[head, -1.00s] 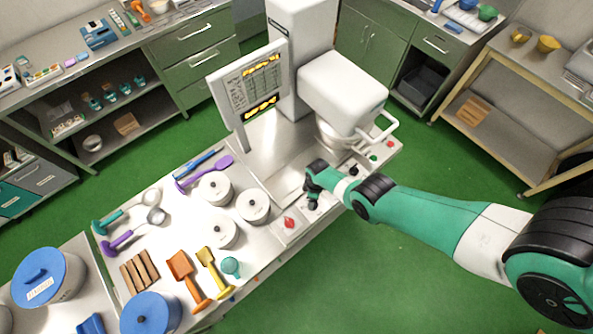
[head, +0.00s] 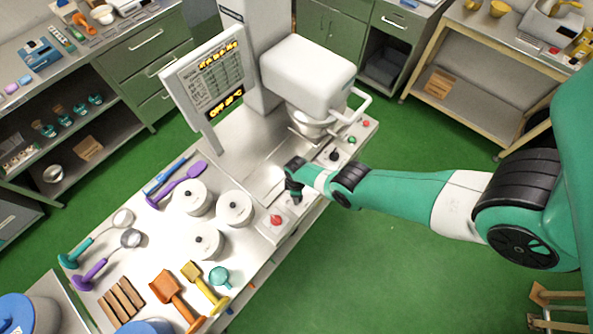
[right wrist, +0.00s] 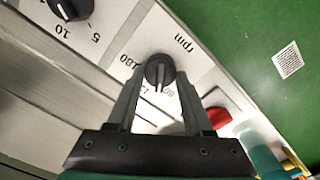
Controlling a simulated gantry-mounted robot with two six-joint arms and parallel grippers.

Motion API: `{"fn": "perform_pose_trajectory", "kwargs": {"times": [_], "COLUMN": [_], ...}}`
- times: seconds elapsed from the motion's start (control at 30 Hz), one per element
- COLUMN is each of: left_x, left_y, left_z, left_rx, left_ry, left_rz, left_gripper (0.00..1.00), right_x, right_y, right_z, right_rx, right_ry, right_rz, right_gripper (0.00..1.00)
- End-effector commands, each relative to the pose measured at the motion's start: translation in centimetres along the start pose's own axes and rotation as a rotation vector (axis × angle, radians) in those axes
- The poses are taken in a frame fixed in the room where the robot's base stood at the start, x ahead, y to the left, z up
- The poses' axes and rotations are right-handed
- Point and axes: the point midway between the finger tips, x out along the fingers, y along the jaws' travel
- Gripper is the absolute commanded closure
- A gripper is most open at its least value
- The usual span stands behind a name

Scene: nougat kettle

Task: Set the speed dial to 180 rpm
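The speed dial (right wrist: 159,72) is a black knob with a raised grip bar and a pale mark, on a light panel marked "rpm". In the right wrist view, "180" is printed to its left and smaller numbers, partly hidden, below it. My right gripper (right wrist: 159,75) has its two fingers apart, one on each side of the dial; whether they touch it I cannot tell. In the head view my right gripper (head: 292,190) is over the machine's front panel and hides the dial. My left gripper is not in view.
A red switch (right wrist: 218,117) sits right of the dial; another black knob (right wrist: 70,8) is at upper left. The mixing machine (head: 308,75) and its display (head: 207,80) stand behind the panel. White lidded pots (head: 235,208) are left of the gripper.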

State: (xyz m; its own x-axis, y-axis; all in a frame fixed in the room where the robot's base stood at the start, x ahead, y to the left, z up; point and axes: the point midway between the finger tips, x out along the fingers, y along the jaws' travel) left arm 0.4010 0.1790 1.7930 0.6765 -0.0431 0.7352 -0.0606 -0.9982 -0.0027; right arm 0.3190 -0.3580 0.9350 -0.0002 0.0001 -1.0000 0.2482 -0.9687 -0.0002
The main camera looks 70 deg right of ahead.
Motion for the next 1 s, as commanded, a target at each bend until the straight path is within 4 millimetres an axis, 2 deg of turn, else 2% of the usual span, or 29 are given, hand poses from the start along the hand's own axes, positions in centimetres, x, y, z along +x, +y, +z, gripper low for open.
{"fn": "perform_pose_trajectory", "kwargs": {"times": [0.03,0.2,0.67,1.0], "left_x": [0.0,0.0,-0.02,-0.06], "left_y": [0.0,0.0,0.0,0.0], "left_z": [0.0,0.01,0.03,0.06], "left_rx": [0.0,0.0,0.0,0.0], "left_ry": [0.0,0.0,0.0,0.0], "left_rz": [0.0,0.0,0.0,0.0], "left_gripper": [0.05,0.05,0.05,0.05], "right_x": [0.0,0.0,0.01,0.02], "right_y": [0.01,0.01,0.05,0.17], "right_z": [0.0,-0.01,-0.01,0.02], "right_rx": [0.0,0.0,0.083,0.344], "right_ry": [0.0,0.0,0.0,0.0], "right_rz": [0.0,0.0,0.0,0.0], "right_gripper": [0.69,0.99,1.0,1.0]}}
